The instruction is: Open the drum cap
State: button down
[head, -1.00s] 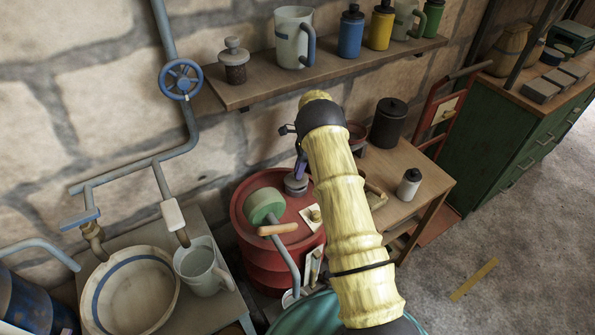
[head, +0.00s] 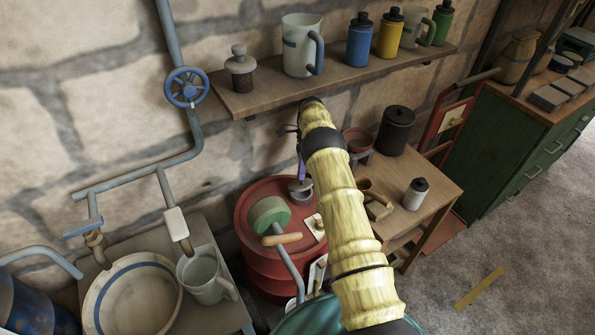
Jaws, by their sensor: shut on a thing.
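The red drum (head: 252,222) stands against the stone wall, left of the small wooden table. Its grey round cap (head: 300,187) is on the far right part of the drum top. My yellow-sleeved arm reaches over the drum from the lower right. My gripper (head: 301,175) points down at the cap, with a slim purple part showing just above it. It is shut on the cap; the fingertips are small and partly hidden by my wrist. I cannot tell whether the cap is seated or slightly raised.
A wooden shelf (head: 340,80) with jugs and bottles hangs above. The wooden table (head: 437,178) at right holds a black canister (head: 396,130) and a white bottle (head: 415,193).

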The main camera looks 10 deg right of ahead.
jog(key=shift+s+r, duration=0.1)
jog(key=c, duration=1.6)
grip_release()
jog(key=o, duration=0.4)
jog(key=shift+s+r, duration=0.15)
jog(key=s+b+v, duration=0.1)
jog(key=v, duration=0.5)
jog(key=shift+w+r, duration=0.15)
jog(key=shift+r, duration=0.45)
